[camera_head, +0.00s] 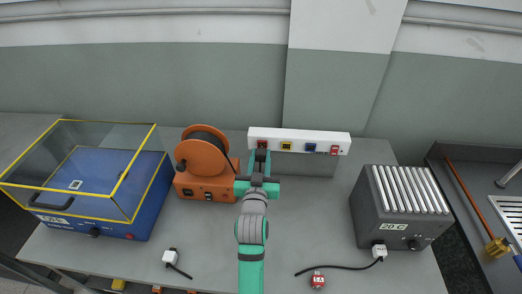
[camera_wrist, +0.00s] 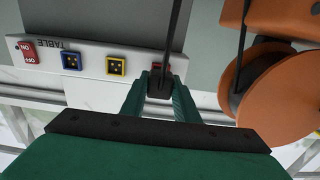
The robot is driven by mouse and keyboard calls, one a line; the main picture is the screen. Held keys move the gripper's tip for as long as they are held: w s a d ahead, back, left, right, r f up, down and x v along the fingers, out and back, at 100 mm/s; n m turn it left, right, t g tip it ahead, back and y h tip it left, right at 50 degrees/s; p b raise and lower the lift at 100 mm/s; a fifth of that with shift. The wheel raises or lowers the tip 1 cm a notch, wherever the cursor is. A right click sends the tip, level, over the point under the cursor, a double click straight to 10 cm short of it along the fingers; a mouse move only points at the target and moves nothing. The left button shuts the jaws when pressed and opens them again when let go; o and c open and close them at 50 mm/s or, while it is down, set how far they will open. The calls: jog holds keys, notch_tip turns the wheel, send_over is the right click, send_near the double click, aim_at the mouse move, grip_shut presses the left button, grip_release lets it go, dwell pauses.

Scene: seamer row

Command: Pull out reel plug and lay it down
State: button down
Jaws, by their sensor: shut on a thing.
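The orange cable reel (camera_head: 202,165) stands left of the middle of the bench, and it shows at the right of the wrist view (camera_wrist: 275,95). The white socket strip (camera_head: 298,134) stands at the back of the bench, with red, yellow and blue sockets. My gripper (camera_head: 261,158) is at its left end, in front of the red socket (camera_head: 262,144). In the wrist view my gripper (camera_wrist: 159,90) is shut on the dark reel plug (camera_wrist: 159,84), with a black cord running up from it. The plug overlaps the red socket; I cannot tell whether it is seated.
A blue box with a yellow-edged clear cover (camera_head: 85,185) stands at the left. A grey heater (camera_head: 401,205) stands at the right. Bare bench lies between.

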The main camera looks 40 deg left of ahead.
aim_at(260, 159)
jog(key=shift+v, duration=1.8)
jog(key=shift+s, duration=0.1)
